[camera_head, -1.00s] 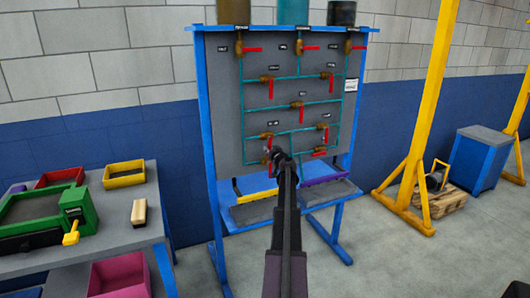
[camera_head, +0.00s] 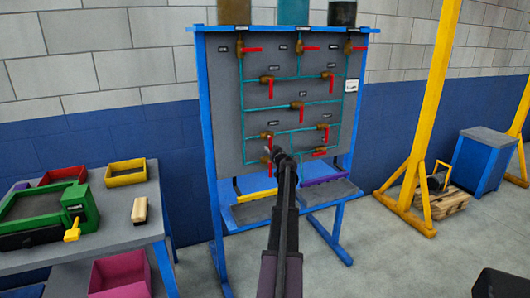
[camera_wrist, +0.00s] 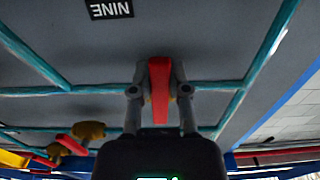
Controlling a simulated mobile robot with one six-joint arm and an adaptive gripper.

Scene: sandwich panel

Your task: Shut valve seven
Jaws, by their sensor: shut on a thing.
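The grey valve panel (camera_head: 225,110) stands in a blue frame and carries teal pipes and several brass valves with red handles. My gripper (camera_head: 279,154) is at the panel's lower left, by the lower valves. In the wrist view my gripper (camera_wrist: 160,82) is shut on a red valve handle (camera_wrist: 159,92), one finger on each side. Brass shows behind the fingers. A black label reading NINE (camera_wrist: 109,9) appears upside down near the top of that view. No label reading seven is legible, and the held valve's own label cannot be made out.
Another brass valve (camera_wrist: 88,131) with a red handle is at the wrist view's lower left. Yellow (camera_head: 257,195) and purple (camera_head: 322,181) bins sit under the panel. A grey table (camera_head: 128,220) is at left, a yellow post (camera_head: 425,110) at right.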

